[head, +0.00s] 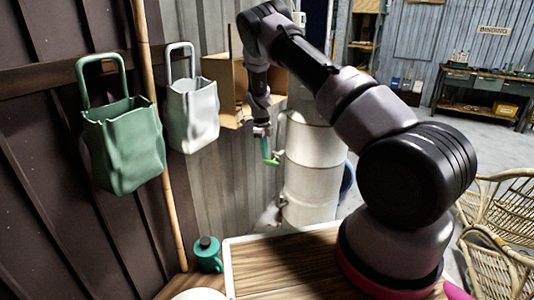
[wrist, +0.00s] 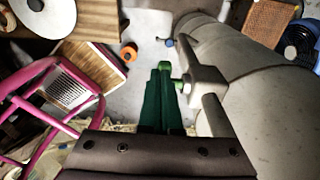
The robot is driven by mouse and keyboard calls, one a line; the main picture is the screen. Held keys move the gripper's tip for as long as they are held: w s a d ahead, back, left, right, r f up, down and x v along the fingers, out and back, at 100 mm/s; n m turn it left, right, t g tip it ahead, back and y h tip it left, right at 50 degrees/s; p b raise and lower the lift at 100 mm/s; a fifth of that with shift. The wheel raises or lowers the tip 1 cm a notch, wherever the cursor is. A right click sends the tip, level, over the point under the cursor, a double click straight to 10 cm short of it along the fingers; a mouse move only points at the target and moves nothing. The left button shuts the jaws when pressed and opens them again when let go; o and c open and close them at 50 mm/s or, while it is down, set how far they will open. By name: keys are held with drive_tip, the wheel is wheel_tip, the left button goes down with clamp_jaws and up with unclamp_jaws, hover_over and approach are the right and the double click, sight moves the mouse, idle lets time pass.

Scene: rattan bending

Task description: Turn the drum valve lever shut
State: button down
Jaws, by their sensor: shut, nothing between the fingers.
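The pale grey-white drum (head: 312,165) stands upright beyond my table in the head view. In the wrist view its curved side (wrist: 265,95) fills the right. A grey valve fitting with a bar-like lever (wrist: 205,77) sits in front of the drum there, with a small green part at its left. My gripper (wrist: 160,67) has dark green fingers, shut together and empty, just left of the fitting. Whether they touch it I cannot tell. In the head view my gripper (head: 270,160) hangs at the drum's left side, and the lever cannot be made out.
A green bag (head: 124,145) and a white bag (head: 193,115) hang on the left wall. A teal canister (head: 208,254) stands near the wood-topped surface (head: 285,262). An open cardboard box (head: 228,88) is behind my arm. Rattan chairs (head: 500,210) stand right.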

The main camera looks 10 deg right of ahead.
drive_tip(key=shift+w+a+f, duration=0.15)
drive_tip(key=shift+a+f, duration=0.1)
idle(0.3)
idle(0.4)
wheel_tip(320, 180, up, 11)
drive_tip(key=shift+w+a, duration=0.35)
drive_tip(key=shift+a, duration=0.05)
drive_tip(key=shift+f, duration=0.15)
